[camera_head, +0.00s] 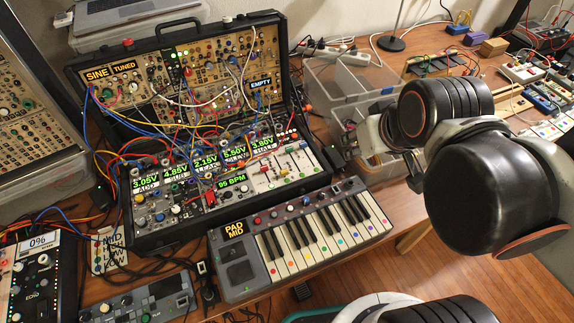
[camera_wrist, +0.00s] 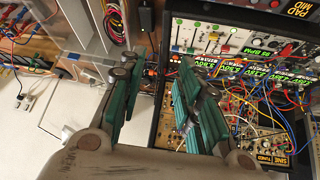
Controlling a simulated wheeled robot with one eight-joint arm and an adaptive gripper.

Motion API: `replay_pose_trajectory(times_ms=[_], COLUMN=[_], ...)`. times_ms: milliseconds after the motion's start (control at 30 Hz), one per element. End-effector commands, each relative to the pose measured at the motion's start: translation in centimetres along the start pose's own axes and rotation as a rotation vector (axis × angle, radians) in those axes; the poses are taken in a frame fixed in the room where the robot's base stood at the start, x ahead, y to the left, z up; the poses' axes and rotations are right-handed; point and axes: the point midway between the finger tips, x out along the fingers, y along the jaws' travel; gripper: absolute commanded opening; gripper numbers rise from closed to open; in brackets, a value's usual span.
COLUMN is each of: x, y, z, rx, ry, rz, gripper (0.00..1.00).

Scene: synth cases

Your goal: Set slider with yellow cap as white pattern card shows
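The slider panel (camera_head: 285,168) is at the lower right of the open synth case, with small coloured caps; green and red ones show. It also shows at the top of the wrist view (camera_wrist: 192,40).
Patch cables hang over the synth case (camera_head: 125,45). A keyboard (camera_head: 300,240) lies in front of it. Clear plastic bins (camera_head: 350,85) stand close to its right. An echo unit (camera_head: 38,275) is at the left. Floor shows at the lower right.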

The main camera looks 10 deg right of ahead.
Motion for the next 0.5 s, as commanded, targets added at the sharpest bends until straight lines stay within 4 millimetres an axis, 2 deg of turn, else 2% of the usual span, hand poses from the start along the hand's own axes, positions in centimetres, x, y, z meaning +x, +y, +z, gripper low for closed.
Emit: replay_pose_trajectory(times_ms=[267,500], x=[0.5,1.8], y=[-0.7,-1.8], z=[-1.9,-4.2], rx=[-0.180,-0.450], ry=[-0.052,-0.124], rz=[-0.021,-0.067], gripper=[0.32,0.32])
